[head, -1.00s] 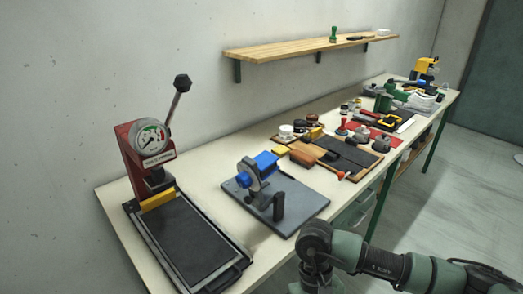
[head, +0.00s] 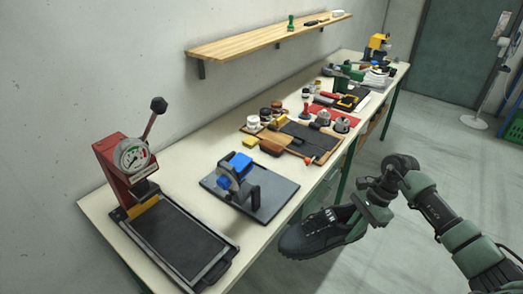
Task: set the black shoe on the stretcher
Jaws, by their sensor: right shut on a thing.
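The black shoe (head: 312,236) hangs in the air in front of the bench, at the lower middle of the head view, with its toe to the left. My right gripper (head: 366,211) is shut on the shoe at its right end; the fingertips are partly hidden. The stretcher (head: 234,172) appears to be the blue device with a dark upright and crank on a grey base plate. It stands on the bench, left of and behind the shoe in the picture, and the two are apart. My left gripper is not in view.
A red press with a gauge (head: 131,155) and a black pad stands at the bench's near left end. Behind the stretcher, a board with brushes and tins (head: 290,138) covers the bench middle. A wooden shelf (head: 262,41) is on the wall.

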